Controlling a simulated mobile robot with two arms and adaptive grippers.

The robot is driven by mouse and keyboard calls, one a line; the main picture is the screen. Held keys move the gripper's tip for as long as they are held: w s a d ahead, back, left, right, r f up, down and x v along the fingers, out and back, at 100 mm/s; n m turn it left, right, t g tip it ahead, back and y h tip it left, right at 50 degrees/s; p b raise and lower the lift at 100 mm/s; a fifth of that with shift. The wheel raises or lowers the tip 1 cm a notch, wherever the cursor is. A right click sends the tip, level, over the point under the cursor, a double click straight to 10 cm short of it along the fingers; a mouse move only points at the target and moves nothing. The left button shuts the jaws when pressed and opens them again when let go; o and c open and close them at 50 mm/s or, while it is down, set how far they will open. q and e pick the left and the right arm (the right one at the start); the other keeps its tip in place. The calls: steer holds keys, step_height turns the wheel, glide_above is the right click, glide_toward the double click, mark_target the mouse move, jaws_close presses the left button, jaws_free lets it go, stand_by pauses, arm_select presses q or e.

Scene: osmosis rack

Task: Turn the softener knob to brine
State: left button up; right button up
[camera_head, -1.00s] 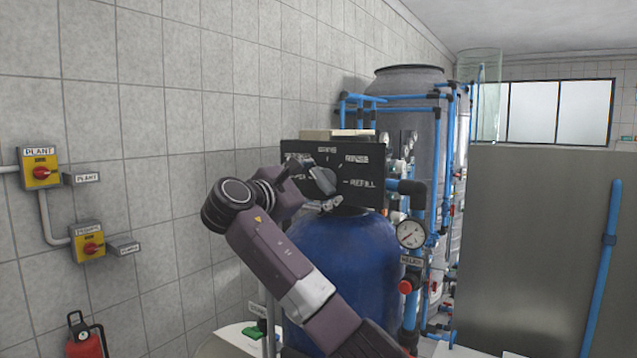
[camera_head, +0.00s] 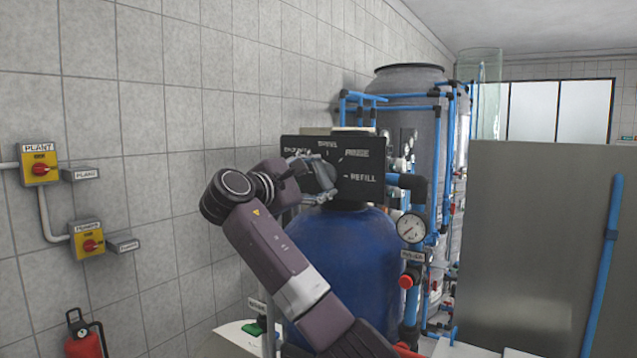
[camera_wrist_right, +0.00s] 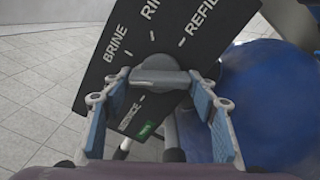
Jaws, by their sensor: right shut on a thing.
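The softener's black control panel (camera_head: 367,196) carries a round dark knob (camera_head: 327,176) with printed positions around it. In the right wrist view my right gripper (camera_wrist_right: 160,82) is shut on the knob, with a finger at each end of the bar. I cannot tell which label the knob points to. My left gripper is not in view.
The blue softener tank (camera_head: 355,255) stands under the panel. Blue pipes and a pressure gauge (camera_head: 411,228) are close on its right. A large metal panel (camera_head: 540,250) stands at the right. The tiled wall with yellow switch boxes (camera_head: 40,164) is at the left.

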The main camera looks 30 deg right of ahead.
steer(key=m+b, duration=0.1)
steer(key=m, duration=0.1)
steer(key=shift+f+m, duration=0.15)
steer(key=shift+m, duration=0.15)
steer(key=shift+m+b, duration=0.45)
steer(key=shift+m, duration=1.15)
steer(key=o, duration=0.9)
steer(key=shift+o, duration=1.3)
steer(key=shift+r, duration=0.2)
steer(key=shift+a, duration=0.15)
steer(key=v, duration=1.1)
steer(key=shift+s+a, duration=0.15)
steer(key=shift+a, duration=0.25)
